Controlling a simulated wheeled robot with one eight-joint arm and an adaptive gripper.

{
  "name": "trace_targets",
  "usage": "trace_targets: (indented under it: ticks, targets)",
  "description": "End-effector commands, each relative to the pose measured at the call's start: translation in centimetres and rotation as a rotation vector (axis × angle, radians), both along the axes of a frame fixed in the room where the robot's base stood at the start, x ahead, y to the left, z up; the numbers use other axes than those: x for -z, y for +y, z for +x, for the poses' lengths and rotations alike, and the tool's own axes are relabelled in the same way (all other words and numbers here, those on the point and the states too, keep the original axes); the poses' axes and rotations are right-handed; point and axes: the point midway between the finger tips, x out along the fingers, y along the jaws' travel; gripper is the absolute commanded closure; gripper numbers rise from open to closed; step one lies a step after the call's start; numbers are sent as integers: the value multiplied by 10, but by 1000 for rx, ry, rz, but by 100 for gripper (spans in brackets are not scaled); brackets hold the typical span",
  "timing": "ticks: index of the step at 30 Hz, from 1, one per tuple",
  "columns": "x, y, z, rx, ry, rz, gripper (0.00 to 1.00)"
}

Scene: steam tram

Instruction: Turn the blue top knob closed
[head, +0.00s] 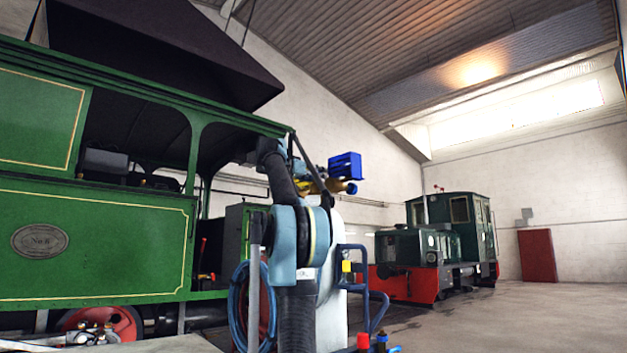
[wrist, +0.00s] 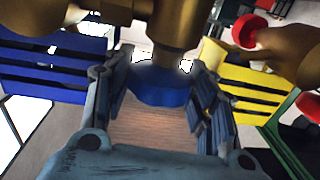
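The blue top knob (wrist: 160,88) sits on the end of a brass stem (wrist: 176,25) in the upper middle of the wrist view. My gripper (wrist: 160,84) has one finger on each side of the knob, with no clear gap between fingers and knob, and looks shut on it. In the head view my arm hides the gripper and this knob. Brass pipework (head: 339,186) and a blue slatted block (head: 345,166) show just right of my arm's upper end.
A yellow slatted block (wrist: 243,70) and a red knob (wrist: 250,31) are close on the right of the wrist view. A blue slatted block (wrist: 58,65) is on the left. A green steam tram (head: 90,240) stands left of my arm. Open floor (head: 530,315) lies at right.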

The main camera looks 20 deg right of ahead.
Motion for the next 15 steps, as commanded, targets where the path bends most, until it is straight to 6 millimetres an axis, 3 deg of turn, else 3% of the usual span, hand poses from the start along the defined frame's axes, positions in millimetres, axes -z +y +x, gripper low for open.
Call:
trace_targets:
  ticks: [15]
  targets:
    - [-1, 2, 2, 0, 0, -3, 72]
